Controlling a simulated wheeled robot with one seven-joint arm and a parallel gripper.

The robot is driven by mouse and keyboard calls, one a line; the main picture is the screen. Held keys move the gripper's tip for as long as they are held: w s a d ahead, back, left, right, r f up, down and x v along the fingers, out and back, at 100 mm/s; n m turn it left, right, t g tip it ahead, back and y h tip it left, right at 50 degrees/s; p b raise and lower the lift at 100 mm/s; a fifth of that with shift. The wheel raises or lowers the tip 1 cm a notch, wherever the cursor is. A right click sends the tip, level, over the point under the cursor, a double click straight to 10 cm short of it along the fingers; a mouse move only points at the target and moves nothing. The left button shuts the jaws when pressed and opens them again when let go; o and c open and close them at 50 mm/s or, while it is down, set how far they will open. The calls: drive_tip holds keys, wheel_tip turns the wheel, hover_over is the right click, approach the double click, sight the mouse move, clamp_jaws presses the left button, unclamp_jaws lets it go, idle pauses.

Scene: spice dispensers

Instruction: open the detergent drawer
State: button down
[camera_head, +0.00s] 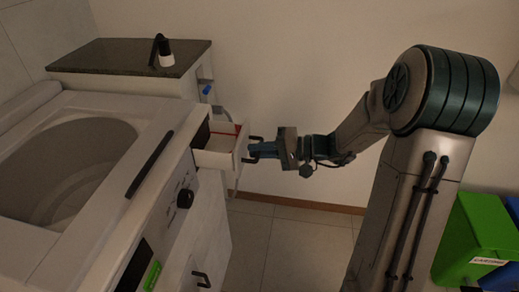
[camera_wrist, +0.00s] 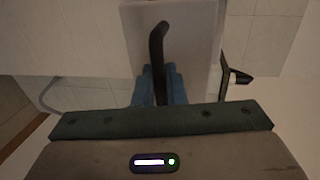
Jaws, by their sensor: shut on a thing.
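The detergent drawer (camera_head: 217,158) is a white box with a reddish strip inside, at the upper corner of the washing machine's front panel. It stands pulled out from the machine, its inside visible from above. Its black handle (camera_wrist: 157,40) is a curved bar on the white drawer front, which also shows in the wrist view (camera_wrist: 195,45). My gripper (camera_head: 255,150) is at the drawer front. Its blue fingers (camera_wrist: 160,88) are shut on the handle, which runs between them in the wrist view. The fingertips are partly hidden by the handle and the gripper body.
The white washing machine (camera_head: 60,235) fills the left, with a black knob (camera_head: 185,198) on its panel. A dark-topped cabinet (camera_head: 110,58) with a black-and-white bottle (camera_head: 165,55) stands behind. A green bin (camera_head: 480,235) is at the right. Floor in front of the machine is clear.

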drive_tip(key=shift+a, duration=0.1)
drive_tip(key=c, duration=1.6)
unclamp_jaws()
drive_tip(key=p+v, duration=0.1)
drive_tip(key=v, duration=1.3)
